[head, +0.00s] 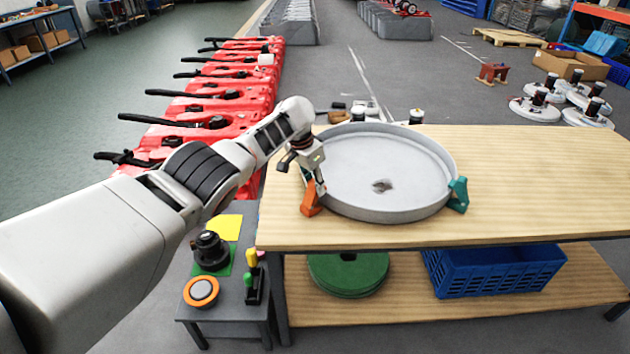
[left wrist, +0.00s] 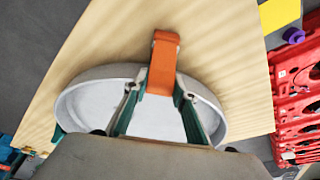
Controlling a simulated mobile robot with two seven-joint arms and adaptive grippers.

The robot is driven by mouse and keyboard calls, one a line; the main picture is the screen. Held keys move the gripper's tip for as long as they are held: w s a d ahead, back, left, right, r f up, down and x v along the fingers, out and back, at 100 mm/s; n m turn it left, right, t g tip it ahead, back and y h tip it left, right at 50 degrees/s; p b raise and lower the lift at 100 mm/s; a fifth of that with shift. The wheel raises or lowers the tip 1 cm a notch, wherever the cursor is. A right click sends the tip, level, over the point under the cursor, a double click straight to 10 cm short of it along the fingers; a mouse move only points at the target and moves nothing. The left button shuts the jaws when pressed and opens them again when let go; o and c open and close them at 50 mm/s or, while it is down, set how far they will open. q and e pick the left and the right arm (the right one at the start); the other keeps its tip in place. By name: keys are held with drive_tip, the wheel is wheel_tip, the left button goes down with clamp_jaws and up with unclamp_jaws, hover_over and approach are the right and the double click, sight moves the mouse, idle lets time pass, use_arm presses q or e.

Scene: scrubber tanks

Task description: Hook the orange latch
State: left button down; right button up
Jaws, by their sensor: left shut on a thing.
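A round grey tank lid or tray (head: 370,175) lies on the wooden workbench. The orange latch (head: 311,203) is at its near left rim, and a green latch (head: 458,197) is at its right rim. My left gripper (head: 316,180) reaches over the left rim and is shut on the orange latch. In the left wrist view the orange latch (left wrist: 163,62) stands between the two fingers (left wrist: 158,100) and overlaps the rim of the round part (left wrist: 80,105). The hook end's contact with the rim is hard to tell. My right gripper is out of view.
A small grey side table (head: 240,285) with buttons and knobs stands left of the workbench (head: 520,200). Red scrubber tanks (head: 235,95) line up behind my arm. A blue crate (head: 490,272) and green discs (head: 348,275) lie on the lower shelf. The bench's right side is clear.

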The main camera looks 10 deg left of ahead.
sight(308, 201)
use_arm(q)
drive_tip(key=shift+f, duration=0.15)
idle(0.3)
drive_tip(key=c, duration=1.6)
unclamp_jaws()
drive_tip(key=shift+c, duration=0.2)
drive_tip(key=shift+d+r, duration=0.1)
drive_tip(key=shift+r, duration=0.45)
drive_tip(key=shift+v, duration=1)
drive_tip(key=v, duration=0.9)
drive_tip(key=shift+f, duration=0.1)
